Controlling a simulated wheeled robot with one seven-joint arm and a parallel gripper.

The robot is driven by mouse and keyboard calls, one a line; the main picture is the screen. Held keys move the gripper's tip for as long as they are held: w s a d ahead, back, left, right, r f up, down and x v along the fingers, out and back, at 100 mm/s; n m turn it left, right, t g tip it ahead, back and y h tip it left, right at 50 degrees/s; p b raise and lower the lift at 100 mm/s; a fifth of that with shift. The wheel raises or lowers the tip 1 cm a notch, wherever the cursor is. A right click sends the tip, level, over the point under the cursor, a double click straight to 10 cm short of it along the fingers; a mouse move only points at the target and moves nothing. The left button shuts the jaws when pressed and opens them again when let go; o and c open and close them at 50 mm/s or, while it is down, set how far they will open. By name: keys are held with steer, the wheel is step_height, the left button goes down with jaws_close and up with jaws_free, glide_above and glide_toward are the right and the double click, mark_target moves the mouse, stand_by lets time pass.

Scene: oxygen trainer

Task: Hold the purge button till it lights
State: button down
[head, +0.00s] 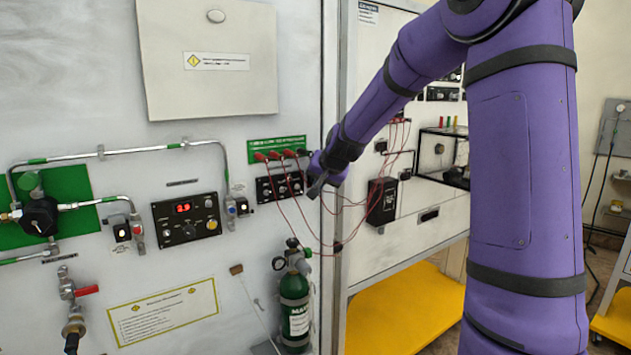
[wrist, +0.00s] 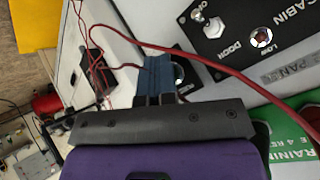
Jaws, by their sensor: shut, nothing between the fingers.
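No purge label is readable, so I cannot tell which control is the purge button. In the wrist view my gripper (wrist: 156,68) is shut and empty, its blue fingers together over a round dark control (wrist: 179,75) that they partly hide. I cannot tell whether they touch it. In the head view my gripper (head: 314,190) is at the right end of a small black switch panel (head: 280,188), below a green plate with red plugs. The lit state of the covered control is not visible.
Red cables (wrist: 235,72) hang across the work area in front of the panel. A black panel (wrist: 225,30) with a toggle and a lamp reads CABIN DOOR. A green cylinder (head: 294,305) stands below. A display panel (head: 187,221) with a yellow button is left.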

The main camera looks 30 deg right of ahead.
steer(key=shift+s, duration=0.1)
stand_by(0.3)
steer(key=shift+s, duration=0.65)
steer(key=s, duration=0.5)
stand_by(0.4)
stand_by(0.4)
